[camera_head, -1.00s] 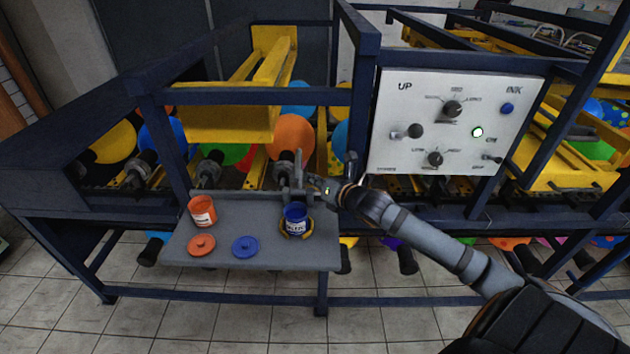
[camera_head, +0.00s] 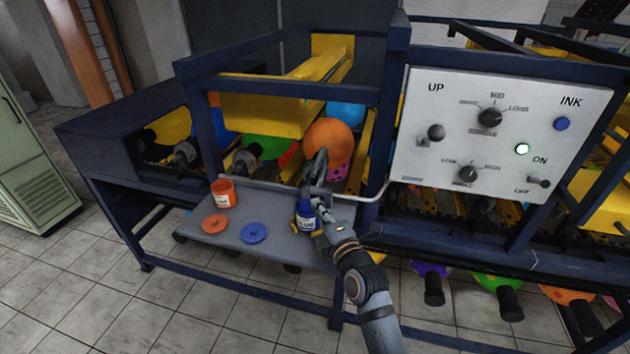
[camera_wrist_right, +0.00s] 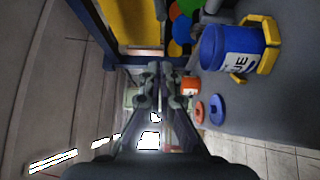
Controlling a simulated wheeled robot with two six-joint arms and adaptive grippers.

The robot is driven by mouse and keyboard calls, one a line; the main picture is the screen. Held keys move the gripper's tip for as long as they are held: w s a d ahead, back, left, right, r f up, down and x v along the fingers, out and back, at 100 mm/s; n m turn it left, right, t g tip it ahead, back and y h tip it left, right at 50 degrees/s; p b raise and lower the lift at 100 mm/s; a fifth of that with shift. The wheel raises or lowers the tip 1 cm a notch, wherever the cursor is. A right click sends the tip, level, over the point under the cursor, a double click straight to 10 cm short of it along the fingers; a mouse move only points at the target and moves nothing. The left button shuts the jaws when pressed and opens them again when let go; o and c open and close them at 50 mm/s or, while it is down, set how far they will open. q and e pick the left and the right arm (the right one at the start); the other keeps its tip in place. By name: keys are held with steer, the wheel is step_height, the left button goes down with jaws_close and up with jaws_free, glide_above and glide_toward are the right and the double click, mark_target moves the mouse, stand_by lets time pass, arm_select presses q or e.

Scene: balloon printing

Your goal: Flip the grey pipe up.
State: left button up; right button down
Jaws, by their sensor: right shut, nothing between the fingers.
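A thin light-grey pipe (camera_head: 362,199) runs low along the back edge of the grey shelf (camera_head: 275,244) and bends upward at its right end, near the control panel. My right gripper (camera_head: 317,168) is shut and empty, with its fingers pointing up just above the back of the shelf. It overlaps the pipe's line in the head view; I cannot tell whether they touch. In the right wrist view its fingers (camera_wrist_right: 160,72) are together with nothing between them. The left gripper is out of view.
A blue ink pot (camera_head: 306,217) stands beside my right gripper; a yellow holder (camera_wrist_right: 268,45) surrounds it. An orange pot (camera_head: 223,193), an orange lid (camera_head: 215,224) and a blue lid (camera_head: 254,233) are on the shelf. The control panel (camera_head: 500,135) and blue frame bars bound the right.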

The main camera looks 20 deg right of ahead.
steer(key=p, duration=0.3)
glide_toward(312, 175)
steer(key=w+a, duration=0.4)
steer(key=w+d, duration=0.1)
steer(key=w+d+p, duration=0.1)
steer(key=shift+w+d, duration=0.25)
steer(key=shift+d, duration=0.05)
steer(key=shift+w+d+b, duration=0.35)
steer(key=shift+w+b, duration=0.1)
steer(key=shift+b, duration=0.4)
steer(key=shift+d+r, duration=0.1)
steer(key=shift+r, duration=0.45)
